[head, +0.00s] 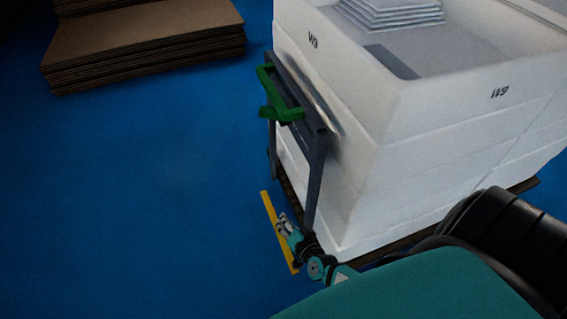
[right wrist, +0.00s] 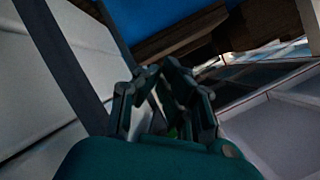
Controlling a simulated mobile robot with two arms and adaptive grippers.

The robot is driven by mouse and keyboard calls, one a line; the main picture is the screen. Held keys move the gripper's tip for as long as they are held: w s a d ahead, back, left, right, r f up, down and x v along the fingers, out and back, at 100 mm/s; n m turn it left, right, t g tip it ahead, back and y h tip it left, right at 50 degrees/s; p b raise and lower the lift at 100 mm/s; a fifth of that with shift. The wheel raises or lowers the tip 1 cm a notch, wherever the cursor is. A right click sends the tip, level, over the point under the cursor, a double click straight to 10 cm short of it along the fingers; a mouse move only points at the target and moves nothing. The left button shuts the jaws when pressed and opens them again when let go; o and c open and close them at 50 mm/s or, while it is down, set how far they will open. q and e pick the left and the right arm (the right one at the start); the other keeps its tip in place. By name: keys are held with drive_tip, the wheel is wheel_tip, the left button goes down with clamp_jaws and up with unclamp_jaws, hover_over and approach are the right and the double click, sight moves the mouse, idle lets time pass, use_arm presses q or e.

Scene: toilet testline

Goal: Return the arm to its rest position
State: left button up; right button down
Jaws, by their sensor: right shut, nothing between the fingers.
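My right gripper (head: 284,224) shows at the lower middle of the head view, low beside the front post of a dark grey frame and above a yellow floor strip. It is shut and empty. In the right wrist view its fingers (right wrist: 165,82) come together in the middle of the picture. My right arm comes in from the lower right of the head view, with a teal link and a black ribbed section. My left gripper is not in view.
A stack of white bins (head: 420,150) marked W9 stands at the right. The dark grey frame (head: 316,180) with a green handle (head: 280,108) stands against it. A yellow strip (head: 274,222) lies on the blue floor (head: 150,180). Brown cardboard sheets (head: 140,50) lie at the back left. The left floor is clear.

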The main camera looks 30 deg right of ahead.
drive_tip(key=s+a+f+n+g, duration=0.1)
drive_tip(key=s+f+n+g, duration=0.3)
drive_tip(key=s+f, duration=0.4)
drive_tip(key=s+a+f+n+g, duration=0.1)
drive_tip(key=s+f+n+g, duration=0.3)
drive_tip(key=s, duration=1.2)
drive_tip(key=s+a+f+n+g+y, duration=0.1)
drive_tip(key=s+f+n+g, duration=0.3)
drive_tip(key=s+f, duration=0.8)
drive_tip(key=shift+s+a+n+g, duration=0.3)
drive_tip(key=shift+s+a, duration=0.05)
drive_tip(key=shift+a, duration=0.2)
drive_tip(key=shift+s, duration=0.1)
